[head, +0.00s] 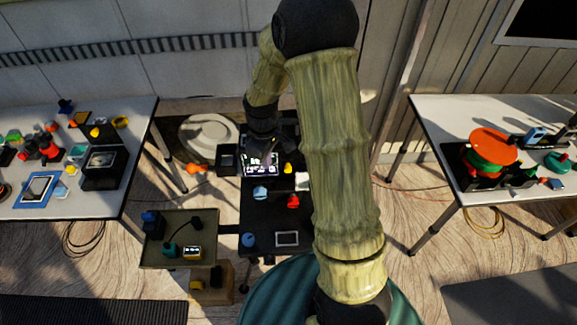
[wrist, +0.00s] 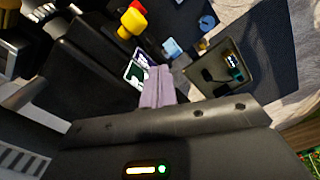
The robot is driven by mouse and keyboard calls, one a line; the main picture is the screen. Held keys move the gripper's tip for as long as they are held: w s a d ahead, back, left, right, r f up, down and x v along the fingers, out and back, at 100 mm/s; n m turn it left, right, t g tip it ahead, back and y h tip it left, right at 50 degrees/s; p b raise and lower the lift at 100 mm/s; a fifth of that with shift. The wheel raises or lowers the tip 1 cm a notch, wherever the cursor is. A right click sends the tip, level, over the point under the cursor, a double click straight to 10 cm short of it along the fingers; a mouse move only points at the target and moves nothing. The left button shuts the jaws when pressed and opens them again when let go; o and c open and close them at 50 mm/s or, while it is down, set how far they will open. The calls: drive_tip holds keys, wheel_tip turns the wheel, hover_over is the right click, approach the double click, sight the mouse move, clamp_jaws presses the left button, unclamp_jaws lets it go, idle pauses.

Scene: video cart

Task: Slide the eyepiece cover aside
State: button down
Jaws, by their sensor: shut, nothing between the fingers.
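My gripper (head: 265,148) is over the far part of the black cart (head: 262,215), close to a lit panel (head: 262,169) with purple and white markings. In the wrist view the pale, shut fingers (wrist: 157,84) reach toward the purple and green panel (wrist: 139,66) and cover part of it. Nothing shows between the fingers. I cannot tell whether the fingertips touch the panel. I cannot pick out the eyepiece cover with certainty; it may be hidden by the fingers or the dark housing.
Yellow (head: 288,168), red (head: 293,201) and light blue (head: 260,192) pieces stand on the cart near the gripper. A side tray (head: 155,255) holds small items at the left. Cluttered tables stand left (head: 105,200) and right (head: 430,115). My arm hides the cart's right side.

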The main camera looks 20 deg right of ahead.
drive_tip(key=shift+s+d, duration=0.2)
drive_tip(key=shift+d, duration=0.25)
drive_tip(key=shift+s+d, duration=0.25)
drive_tip(key=shift+d, duration=0.6)
drive_tip(key=shift+a, duration=0.2)
drive_tip(key=shift+w+a, duration=0.25)
drive_tip(key=shift+a, duration=0.2)
drive_tip(key=shift+r+p, duration=0.15)
drive_tip(key=shift+p, duration=0.2)
wheel_tip(320, 180, up, 7)
drive_tip(key=p, duration=0.5)
drive_tip(key=shift+p, duration=0.3)
